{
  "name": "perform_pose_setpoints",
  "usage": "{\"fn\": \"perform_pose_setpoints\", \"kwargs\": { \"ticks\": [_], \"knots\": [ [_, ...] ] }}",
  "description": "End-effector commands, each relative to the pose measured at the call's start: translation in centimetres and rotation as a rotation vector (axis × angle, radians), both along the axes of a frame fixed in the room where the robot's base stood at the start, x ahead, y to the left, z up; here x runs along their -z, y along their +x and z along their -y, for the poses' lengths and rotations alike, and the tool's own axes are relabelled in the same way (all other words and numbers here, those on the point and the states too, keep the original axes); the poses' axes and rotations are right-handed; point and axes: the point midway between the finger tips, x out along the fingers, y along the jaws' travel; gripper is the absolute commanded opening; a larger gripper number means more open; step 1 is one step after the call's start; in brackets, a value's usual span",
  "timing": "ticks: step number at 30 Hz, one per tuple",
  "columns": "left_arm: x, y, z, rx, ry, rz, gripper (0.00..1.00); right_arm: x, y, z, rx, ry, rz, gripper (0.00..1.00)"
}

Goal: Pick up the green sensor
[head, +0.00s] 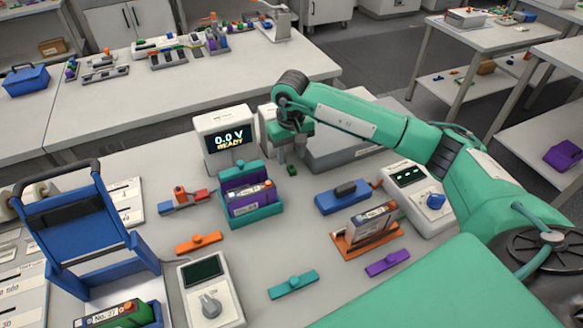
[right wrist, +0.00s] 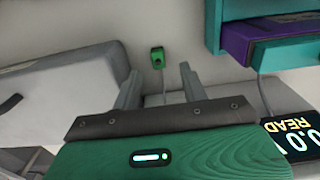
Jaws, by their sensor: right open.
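The green sensor (head: 291,170) is a small green block on the grey table, just right of the teal holder. In the right wrist view the green sensor (right wrist: 157,58) lies beyond the fingertips, roughly in line with the gap between them, with a thin pale cable running from it. My right gripper (head: 292,158) points down close above the sensor, and its fingers partly hide the area around it. In the right wrist view the gripper (right wrist: 158,78) is open with nothing between its fingers. My left gripper is not in view.
The teal holder with a purple battery (head: 250,204) stands left of the sensor. Behind it is the display reading 0.0 V READY (head: 227,141). A grey box (head: 345,145) stands to the right. A blue piece (head: 342,198) lies nearer the front right.

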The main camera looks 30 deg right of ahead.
Motion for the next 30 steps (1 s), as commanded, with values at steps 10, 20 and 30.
{"fn": "perform_pose_setpoints", "kwargs": {
  "ticks": [10, 20, 30],
  "knots": [
    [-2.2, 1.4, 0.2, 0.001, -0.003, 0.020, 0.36, 3.1, 0.4, 0.4, 0.002, 0.002, -0.004, 0.44],
    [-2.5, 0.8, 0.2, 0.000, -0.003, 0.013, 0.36, 5.5, 0.5, 0.4, 0.000, 0.001, 0.001, 0.44],
    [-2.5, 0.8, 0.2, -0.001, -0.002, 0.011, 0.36, 5.5, 0.5, 0.4, 0.000, 0.001, 0.000, 0.00]
  ]
}}
